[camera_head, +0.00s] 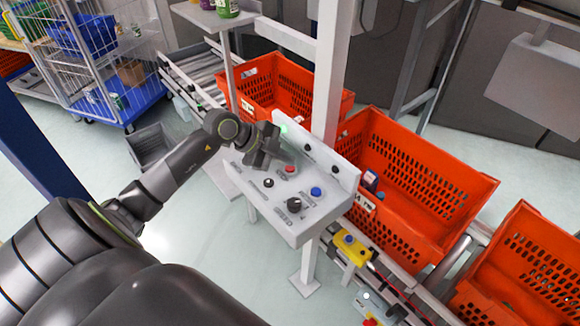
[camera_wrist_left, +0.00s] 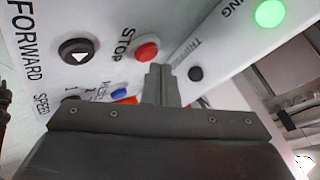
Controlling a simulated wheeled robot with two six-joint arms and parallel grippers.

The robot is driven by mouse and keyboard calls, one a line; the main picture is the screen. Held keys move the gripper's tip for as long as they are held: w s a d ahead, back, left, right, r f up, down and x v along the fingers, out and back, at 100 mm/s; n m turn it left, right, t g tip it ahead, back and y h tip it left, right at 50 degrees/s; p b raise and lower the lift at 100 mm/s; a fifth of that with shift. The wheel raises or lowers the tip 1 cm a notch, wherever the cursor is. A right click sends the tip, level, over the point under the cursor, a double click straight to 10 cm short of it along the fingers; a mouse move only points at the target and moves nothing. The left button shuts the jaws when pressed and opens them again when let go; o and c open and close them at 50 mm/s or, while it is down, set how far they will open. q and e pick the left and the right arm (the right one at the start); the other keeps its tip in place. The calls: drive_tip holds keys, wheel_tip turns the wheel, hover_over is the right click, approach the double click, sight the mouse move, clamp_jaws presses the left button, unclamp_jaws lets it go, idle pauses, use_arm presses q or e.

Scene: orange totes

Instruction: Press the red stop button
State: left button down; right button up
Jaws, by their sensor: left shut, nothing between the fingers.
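The red stop button (camera_head: 290,169) sits on the sloped top of a white control panel (camera_head: 254,187) in the head view. In the left wrist view the red button (camera_wrist_left: 147,51) is next to the word STOP. My left gripper (camera_head: 284,160) is shut and empty, just beside and above the button in the head view. In the left wrist view its closed fingertips (camera_wrist_left: 158,70) point at the panel just to the right of and below the button. A gap or touch cannot be told. My right gripper is not in view.
A black forward button (camera_wrist_left: 78,52), a blue button (camera_head: 316,191) and a black speed knob (camera_head: 294,204) share the panel. A green light (camera_wrist_left: 270,13) glows on its upright back plate. A white post (camera_head: 328,75) and orange totes (camera_head: 432,158) stand behind.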

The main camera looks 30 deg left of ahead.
sight(285, 168)
use_arm(q)
drive_tip(key=shift+f, duration=0.6)
idle(0.7)
idle(0.4)
drive_tip(key=shift+r+p, duration=0.9)
wheel_tip(285, 168, up, 5)
drive_tip(key=p, duration=0.5)
idle(0.5)
